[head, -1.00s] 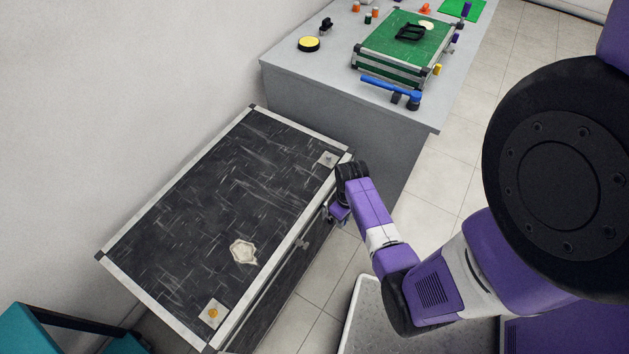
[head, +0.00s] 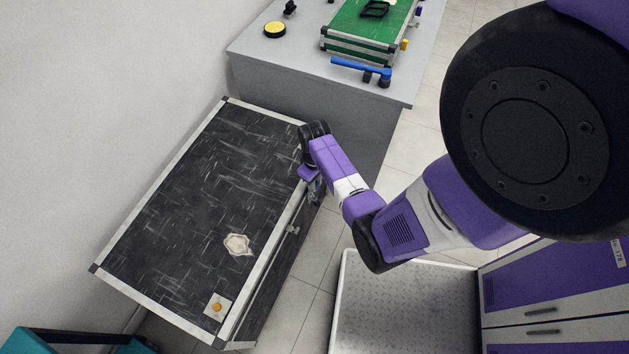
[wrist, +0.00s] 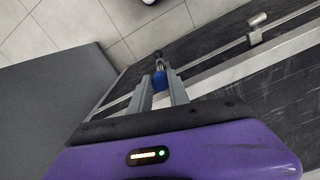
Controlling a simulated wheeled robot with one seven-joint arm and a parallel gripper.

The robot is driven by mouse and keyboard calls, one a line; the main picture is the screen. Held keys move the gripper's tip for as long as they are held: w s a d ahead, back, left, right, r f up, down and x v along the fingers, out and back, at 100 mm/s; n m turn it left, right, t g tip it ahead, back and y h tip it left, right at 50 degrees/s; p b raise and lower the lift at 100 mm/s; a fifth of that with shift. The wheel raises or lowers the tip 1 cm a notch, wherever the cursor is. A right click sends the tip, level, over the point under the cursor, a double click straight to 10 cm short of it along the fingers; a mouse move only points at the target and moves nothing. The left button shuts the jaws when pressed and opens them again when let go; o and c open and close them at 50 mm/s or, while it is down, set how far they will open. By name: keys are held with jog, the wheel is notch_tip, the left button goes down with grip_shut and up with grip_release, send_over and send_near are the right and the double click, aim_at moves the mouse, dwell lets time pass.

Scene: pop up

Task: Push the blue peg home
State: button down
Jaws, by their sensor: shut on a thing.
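The blue peg (wrist: 160,80) shows in the wrist view between the tips of my gripper (wrist: 161,88), which is shut on it. A small metal loop-like fitting lies just beyond the peg, at the edge of the black case (wrist: 290,75); I cannot tell how deep the peg sits. In the head view my gripper (head: 315,188) is at the front side of the black case (head: 185,200), near its far right corner. The peg is hard to make out there, mostly hidden by my gripper and wrist.
A second metal latch (head: 292,230) sits on the case front, nearer. A grey bench (head: 290,90) stands behind with a green case (head: 362,32), a blue handle (head: 358,68) and a yellow button (head: 274,30).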

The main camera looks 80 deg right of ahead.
jog(key=b, duration=0.3)
send_over(315, 198)
jog(key=shift+f, duration=2.15)
jog(key=shift+f+p, duration=0.25)
jog(key=shift+p, duration=0.05)
jog(key=shift+f+b, duration=0.3)
jog(key=shift+f, duration=0.05)
jog(key=shift+f+b, duration=1.1)
jog(key=shift+f, duration=0.35)
jog(key=c, duration=1.2)
grip_release()
jog(key=shift+o, duration=0.2)
jog(key=shift+a+r+p, duration=0.1)
jog(key=shift+r+p, duration=0.65)
jog(key=shift+r, duration=3.15)
